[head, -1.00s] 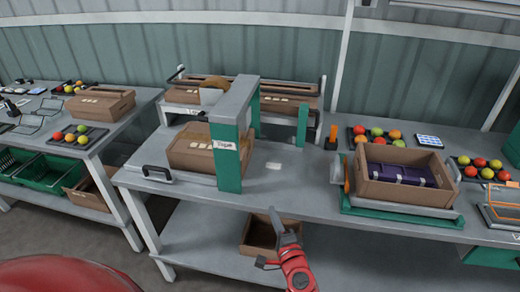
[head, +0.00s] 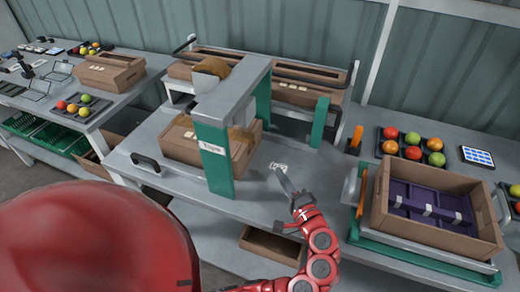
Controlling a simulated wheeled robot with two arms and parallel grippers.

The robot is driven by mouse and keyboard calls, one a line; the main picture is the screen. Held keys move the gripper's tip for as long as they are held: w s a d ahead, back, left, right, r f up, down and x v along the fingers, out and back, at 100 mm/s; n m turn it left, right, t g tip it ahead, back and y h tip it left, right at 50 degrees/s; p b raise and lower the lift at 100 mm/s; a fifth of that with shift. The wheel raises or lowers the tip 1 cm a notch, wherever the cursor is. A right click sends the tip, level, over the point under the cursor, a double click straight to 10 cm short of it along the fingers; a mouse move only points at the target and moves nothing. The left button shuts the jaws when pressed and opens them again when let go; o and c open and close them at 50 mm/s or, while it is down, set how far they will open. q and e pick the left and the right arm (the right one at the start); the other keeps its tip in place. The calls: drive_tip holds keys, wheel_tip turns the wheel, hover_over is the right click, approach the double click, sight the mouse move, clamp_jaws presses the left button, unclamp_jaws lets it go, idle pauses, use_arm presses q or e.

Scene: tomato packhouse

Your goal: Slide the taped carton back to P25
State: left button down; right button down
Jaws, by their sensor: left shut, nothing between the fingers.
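A closed brown carton (head: 180,147) with pale patches on its top sits on the grey bench (head: 258,205), under the green-and-grey arch (head: 213,160). The arch's front post hides part of the carton. My left gripper (head: 284,182) is shut and empty, to the right of the carton and apart from it, by the bench's front part. A small white label (head: 279,166) lies on the bench at its tip; its print is too small to read, and I cannot make out P25 anywhere. My right gripper is not in view.
Long cartons (head: 305,96) stand at the back. An open carton with purple contents (head: 384,232) stands on a green-framed stand at right, near a fruit tray (head: 411,150). Bench right of the arch is mostly clear.

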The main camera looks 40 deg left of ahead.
sight(247, 153)
use_arm(q)
drive_tip(key=p+x, duration=0.1)
drive_tip(key=x, duration=0.6)
drive_tip(key=shift+w+a+r, duration=0.1)
drive_tip(key=shift+a, duration=0.2)
drive_tip(key=a+p, duration=0.1)
drive_tip(key=a, duration=0.2)
drive_tip(key=shift+a, duration=0.2)
drive_tip(key=shift+s+a, duration=0.25)
drive_tip(key=shift+a, duration=0.25)
drive_tip(key=shift+s+a+p, duration=0.2)
drive_tip(key=shift+a, duration=0.7)
drive_tip(key=shift+s+a+p, duration=0.15)
drive_tip(key=shift+s+a, duration=0.1)
drive_tip(key=shift+a, duration=0.65)
